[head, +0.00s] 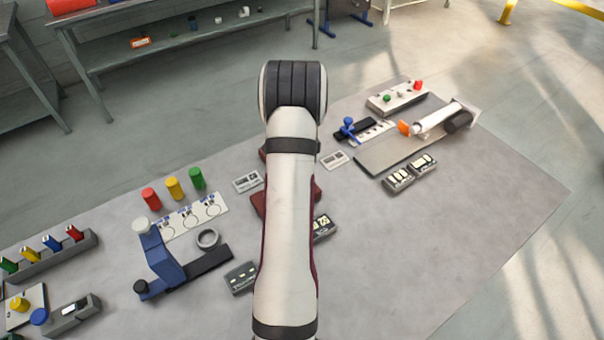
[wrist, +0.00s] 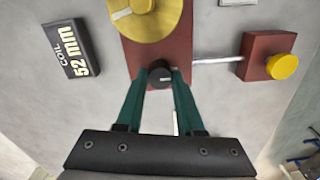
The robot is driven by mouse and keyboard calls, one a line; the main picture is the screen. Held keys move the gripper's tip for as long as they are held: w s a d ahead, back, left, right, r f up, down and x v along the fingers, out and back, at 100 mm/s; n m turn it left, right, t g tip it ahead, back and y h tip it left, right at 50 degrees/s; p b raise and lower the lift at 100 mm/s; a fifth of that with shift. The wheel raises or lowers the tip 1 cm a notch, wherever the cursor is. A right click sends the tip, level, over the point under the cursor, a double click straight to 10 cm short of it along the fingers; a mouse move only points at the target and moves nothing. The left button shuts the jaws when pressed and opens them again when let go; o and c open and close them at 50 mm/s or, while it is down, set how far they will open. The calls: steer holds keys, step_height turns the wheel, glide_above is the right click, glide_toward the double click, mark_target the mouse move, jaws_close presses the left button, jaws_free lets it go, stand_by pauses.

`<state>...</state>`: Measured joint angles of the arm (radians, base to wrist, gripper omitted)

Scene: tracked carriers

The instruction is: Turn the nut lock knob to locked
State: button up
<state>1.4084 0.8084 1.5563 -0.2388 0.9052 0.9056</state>
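The dark nut lock knob (wrist: 160,76), with a pale line on its top, is on the near end of a red-brown block (wrist: 183,55) in the wrist view. My gripper (wrist: 160,78) has its two teal fingers on either side of the knob, and their inner faces appear to touch it. Which setting the knob's line marks is not readable. A large yellow disc (wrist: 148,12) sits on the same block. In the head view my arm hides the gripper and the knob; parts of the red-brown fixture (head: 318,192) show beside the arm.
A metal rod (wrist: 217,61) runs from the block to a smaller red-brown block (wrist: 262,50) with a yellow knob (wrist: 283,66). A black "COIL 52 mm" label (wrist: 71,47) lies left. Blue clamp-like fixture (head: 168,262) and grey ring (head: 207,238) stand left; the table's right front is clear.

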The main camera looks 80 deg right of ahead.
jaws_close()
steer(key=shift+n, duration=0.3)
steer(key=n, duration=0.6)
steer(key=shift+n, duration=0.3)
steer(key=n, duration=1)
steer(key=shift+n, duration=0.5)
